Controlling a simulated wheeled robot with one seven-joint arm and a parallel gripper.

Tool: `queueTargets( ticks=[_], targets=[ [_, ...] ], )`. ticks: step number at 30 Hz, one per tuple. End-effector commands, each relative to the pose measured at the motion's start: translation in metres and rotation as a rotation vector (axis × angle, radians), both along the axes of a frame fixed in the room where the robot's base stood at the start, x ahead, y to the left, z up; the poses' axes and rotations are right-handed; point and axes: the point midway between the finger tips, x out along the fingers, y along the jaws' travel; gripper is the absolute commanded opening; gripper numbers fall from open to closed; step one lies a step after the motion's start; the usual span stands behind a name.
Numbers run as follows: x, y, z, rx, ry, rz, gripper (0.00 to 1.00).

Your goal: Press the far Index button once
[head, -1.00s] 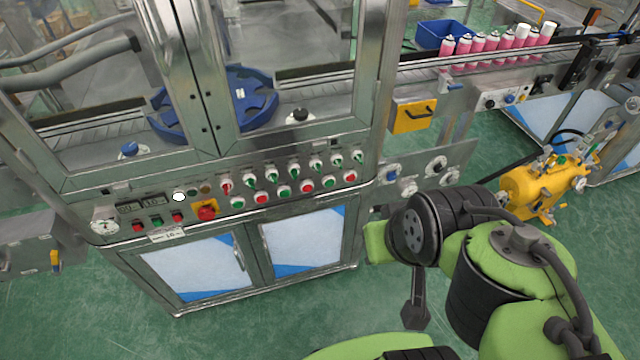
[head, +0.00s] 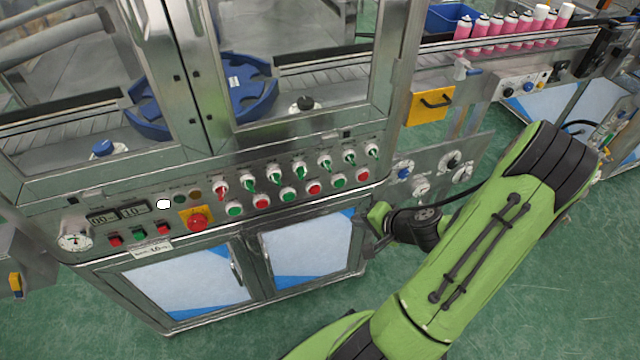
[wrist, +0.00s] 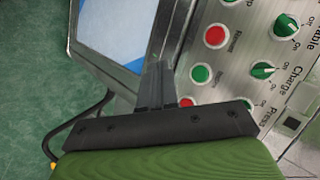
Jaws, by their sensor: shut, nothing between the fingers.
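The control panel (head: 300,185) on the machine front carries a row of alternating green and red buttons under a row of green-handled knobs. The rightmost green button (head: 338,181), probably the far Index one, has a label too small to read from the head. In the wrist view, a green button (wrist: 200,73) with a blurred label sits between a red button (wrist: 215,36) and another red one (wrist: 187,102) partly hidden by my gripper. My gripper (wrist: 162,75) is shut and empty, its dark fingers beside the buttons, apparently not touching the green one. In the head view it is right of the cabinet.
Below the panel are cabinet doors (head: 312,245) with handles. A red emergency stop (head: 197,219) on a yellow plate is at the panel's left. A side plate with gauges (head: 450,160) stands to the right. Pink cans (head: 497,28) line the conveyor behind. The green floor in front is clear.

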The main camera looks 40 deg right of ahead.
Motion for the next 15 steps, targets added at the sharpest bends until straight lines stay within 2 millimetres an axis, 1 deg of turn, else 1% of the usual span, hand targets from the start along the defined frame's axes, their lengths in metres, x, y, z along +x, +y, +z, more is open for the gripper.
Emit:
queueTargets(
  ticks=[10,13,15],
  targets=[
    [0.002,-0.001,0.001,0.000,-0.001,-0.001,0.00],
    [0.010,-0.003,0.002,0.000,-0.001,0.003,0.00],
    [0.019,-0.006,0.002,0.000,0.000,0.003,0.00]
  ],
)
